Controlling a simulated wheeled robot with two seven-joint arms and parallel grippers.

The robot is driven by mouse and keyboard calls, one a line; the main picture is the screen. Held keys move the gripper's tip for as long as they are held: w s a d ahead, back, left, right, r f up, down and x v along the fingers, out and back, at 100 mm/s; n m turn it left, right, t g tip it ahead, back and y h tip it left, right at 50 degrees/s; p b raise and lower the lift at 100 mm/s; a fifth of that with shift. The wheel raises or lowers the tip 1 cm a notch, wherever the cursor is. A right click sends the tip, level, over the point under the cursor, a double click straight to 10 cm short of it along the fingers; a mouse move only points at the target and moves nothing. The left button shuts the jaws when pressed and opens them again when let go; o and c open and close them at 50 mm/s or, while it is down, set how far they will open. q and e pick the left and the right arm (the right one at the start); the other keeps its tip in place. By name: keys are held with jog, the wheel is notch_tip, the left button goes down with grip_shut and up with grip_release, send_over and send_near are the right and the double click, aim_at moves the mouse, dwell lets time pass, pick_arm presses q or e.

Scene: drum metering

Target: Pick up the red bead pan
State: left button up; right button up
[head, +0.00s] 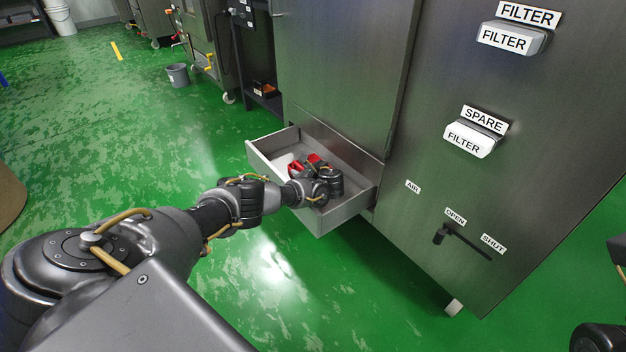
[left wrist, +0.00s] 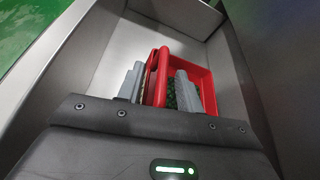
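The red bead pan (head: 295,167) lies in an open drawer (head: 340,214), mostly hidden behind my left gripper (head: 307,170) in the head view. In the left wrist view the pan (left wrist: 209,88) shows a red rim, a raised red handle (left wrist: 162,75) and dark green beads inside. My left gripper (left wrist: 160,88) is down in the drawer, its two grey fingers on either side of the handle. The fingers look apart, with a gap beside the handle. My right gripper is not clearly shown.
The drawer's walls rise close around the gripper. Its cabinet (head: 345,85) stands behind, with a labelled panel, two FILTER blocks and a dark lever (head: 440,236) to the right. A grey bucket (head: 177,75) stands far back on the open green floor.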

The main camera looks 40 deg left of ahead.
pick_arm(q)
grip_shut()
jog(key=shift+r, duration=0.1)
dwell(1.2)
